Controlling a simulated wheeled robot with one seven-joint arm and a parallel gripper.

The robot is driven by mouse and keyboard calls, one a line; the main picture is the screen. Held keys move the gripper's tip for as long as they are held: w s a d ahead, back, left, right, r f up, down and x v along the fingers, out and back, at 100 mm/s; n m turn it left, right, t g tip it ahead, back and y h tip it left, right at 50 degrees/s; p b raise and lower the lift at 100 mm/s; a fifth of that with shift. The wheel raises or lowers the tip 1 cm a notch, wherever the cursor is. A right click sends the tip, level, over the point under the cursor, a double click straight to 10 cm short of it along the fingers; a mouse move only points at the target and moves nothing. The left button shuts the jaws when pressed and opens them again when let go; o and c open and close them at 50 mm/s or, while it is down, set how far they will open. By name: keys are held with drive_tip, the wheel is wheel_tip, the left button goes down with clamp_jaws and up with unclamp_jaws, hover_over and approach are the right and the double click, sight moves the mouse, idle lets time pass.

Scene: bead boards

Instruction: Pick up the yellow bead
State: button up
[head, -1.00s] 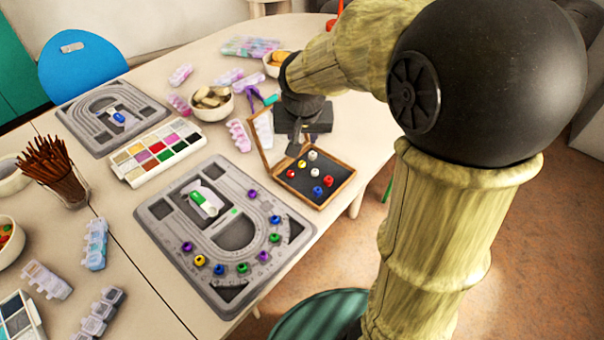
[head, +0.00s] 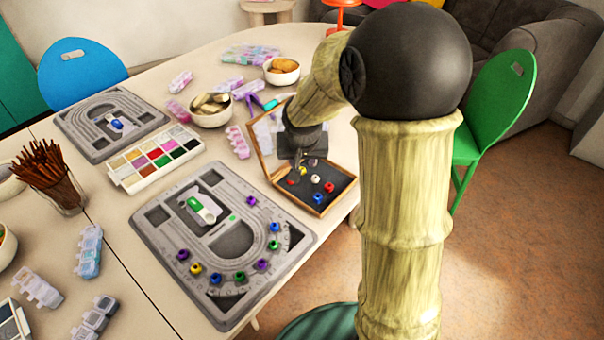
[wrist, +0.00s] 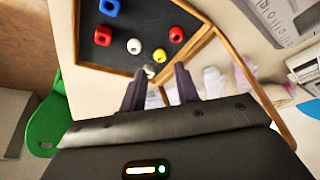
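A yellow bead (wrist: 159,55) lies in the dark-lined wooden box, just beyond my fingertips in the wrist view. In the head view this bead (head: 303,170) shows just below my gripper. My gripper (wrist: 160,72) is open and empty over the box's edge area. A pale bead (wrist: 149,70) sits close to the tip of the left finger. Another yellow bead (head: 195,268) sits on the front grey bead board.
The wooden box (head: 338,203) also holds a white bead (wrist: 134,46), red beads (wrist: 103,36) (wrist: 176,34) and a blue bead (wrist: 109,8). Its raised lid (head: 261,155) stands beside my gripper. The grey bead board (head: 160,235) is at left, a bowl (head: 211,117) behind.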

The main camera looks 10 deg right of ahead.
drive_tip(key=shift+w+f, duration=0.3)
drive_tip(key=shift+f, duration=0.35)
drive_tip(key=shift+w+b+x, duration=0.1)
drive_tip(key=shift+b+x, duration=0.25)
drive_tip(key=shift+x, duration=0.95)
drive_tip(key=shift+w+b+x, duration=0.15)
drive_tip(key=shift+b+x, duration=0.15)
drive_tip(key=shift+x, duration=1)
drive_tip(key=shift+d+r, duration=0.15)
clamp_jaws()
